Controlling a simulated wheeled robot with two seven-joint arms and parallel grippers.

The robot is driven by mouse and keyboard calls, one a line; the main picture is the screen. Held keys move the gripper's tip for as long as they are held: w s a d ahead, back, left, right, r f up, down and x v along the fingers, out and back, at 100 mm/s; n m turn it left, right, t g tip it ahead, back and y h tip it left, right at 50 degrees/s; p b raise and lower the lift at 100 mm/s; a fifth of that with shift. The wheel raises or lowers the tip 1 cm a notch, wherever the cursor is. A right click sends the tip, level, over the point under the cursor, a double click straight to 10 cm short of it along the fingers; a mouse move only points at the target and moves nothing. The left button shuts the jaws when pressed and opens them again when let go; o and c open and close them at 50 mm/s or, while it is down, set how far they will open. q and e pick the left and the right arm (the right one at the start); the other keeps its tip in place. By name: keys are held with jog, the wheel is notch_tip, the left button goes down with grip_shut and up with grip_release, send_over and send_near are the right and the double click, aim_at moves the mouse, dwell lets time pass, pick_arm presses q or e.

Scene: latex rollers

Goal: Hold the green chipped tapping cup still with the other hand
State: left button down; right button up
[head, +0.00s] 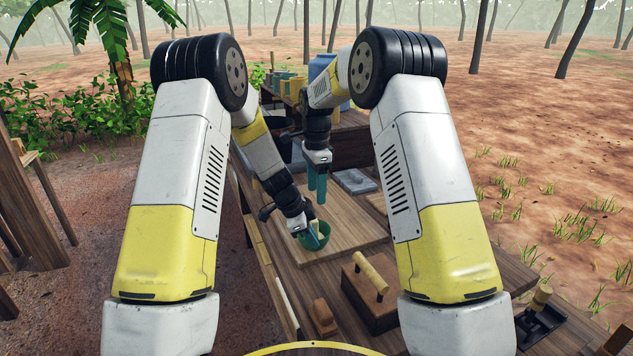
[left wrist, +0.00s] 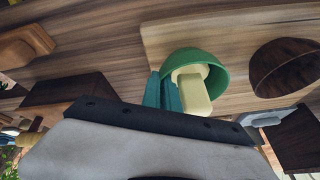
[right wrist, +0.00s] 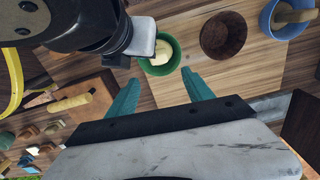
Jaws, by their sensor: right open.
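The green cup (head: 319,240) stands on the wooden board; no chip is clear to me. It also shows in the left wrist view (left wrist: 211,62) and the right wrist view (right wrist: 148,68). A cream block (left wrist: 193,88) is in the cup. My left gripper (head: 312,236) is at the cup, with its teal fingers (left wrist: 163,92) close together on either side of the rim, shut on it. My right gripper (head: 317,187) is above and behind the cup, its fingers (right wrist: 158,95) apart and empty.
A dark brown bowl (right wrist: 223,34) and a blue container (right wrist: 287,18) stand near the cup. A wooden block with a cream roller (head: 371,277) lies in front. Trays (head: 355,180) lie behind.

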pick_arm(q)
jog(key=shift+f, duration=0.1)
pick_arm(e)
notch_tip(320, 180, down, 9)
jog(key=shift+f, duration=0.15)
grip_shut()
jog(key=c, duration=0.9)
grip_release()
grip_shut()
jog(key=shift+a+r, duration=0.1)
jog(key=shift+r, duration=0.65)
pick_arm(q)
jog(key=shift+a, duration=0.1)
pick_arm(e)
jog(key=shift+r, duration=2.35)
